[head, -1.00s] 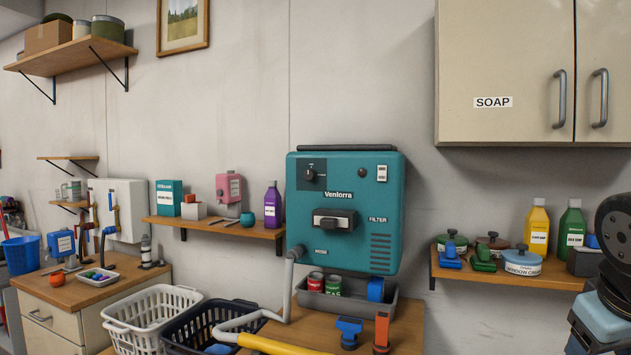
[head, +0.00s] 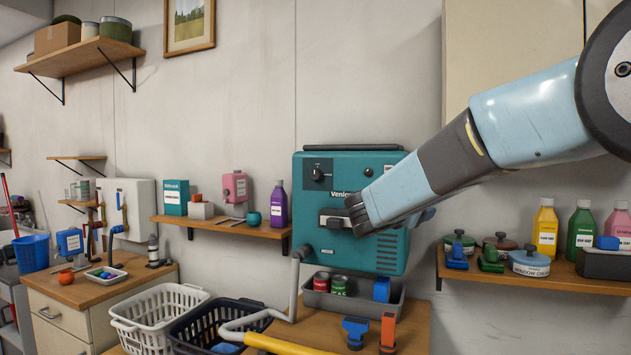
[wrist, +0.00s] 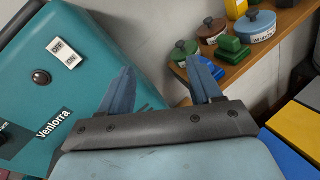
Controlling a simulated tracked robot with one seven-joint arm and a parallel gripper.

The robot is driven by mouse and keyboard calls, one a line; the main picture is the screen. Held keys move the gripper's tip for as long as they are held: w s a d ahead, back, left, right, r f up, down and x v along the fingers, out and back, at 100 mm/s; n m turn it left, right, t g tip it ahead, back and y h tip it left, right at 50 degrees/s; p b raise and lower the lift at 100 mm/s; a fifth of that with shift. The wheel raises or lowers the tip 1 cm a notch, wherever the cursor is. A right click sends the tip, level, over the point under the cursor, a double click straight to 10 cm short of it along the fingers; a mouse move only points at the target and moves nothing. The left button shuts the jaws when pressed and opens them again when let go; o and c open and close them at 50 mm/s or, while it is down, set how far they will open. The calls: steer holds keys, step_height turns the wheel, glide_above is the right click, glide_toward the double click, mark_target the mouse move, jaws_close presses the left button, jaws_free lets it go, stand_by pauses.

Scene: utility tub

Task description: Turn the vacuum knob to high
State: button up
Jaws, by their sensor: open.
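The teal vacuum unit labelled Venlorra (head: 318,262) is mounted on the wall in the head view. Its round black knob (head: 318,175) sits on a dark panel at the upper left of the front face, and the setting is too small to read. My gripper (head: 427,214) is in front of the unit's right part, right of and below the knob, apart from it. In the wrist view my gripper (wrist: 160,64) is open and empty, its two blue fingers spread.
A white rocker switch (wrist: 63,52) and a round red-dark button (wrist: 41,77) are on the unit's face. A shelf (head: 510,275) with pots and bottles is to the right. A grey tray (head: 310,299) with cans sits below.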

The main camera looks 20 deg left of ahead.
steer(key=w+a+n+t+y, duration=0.25)
steer(key=a+n+t, duration=0.2)
steer(key=a, duration=0.85)
steer(key=n+t+y, duration=0.3)
steer(key=n+y, duration=0.4)
steer(key=n, duration=0.2)
glide_toward(315, 177)
steer(key=shift+m+g+h, duration=0.25)
steer(key=x, duration=0.8)
steer(key=shift+w+a+r, duration=0.1)
steer(key=shift+w+r, duration=0.15)
steer(key=shift+r, duration=0.1)
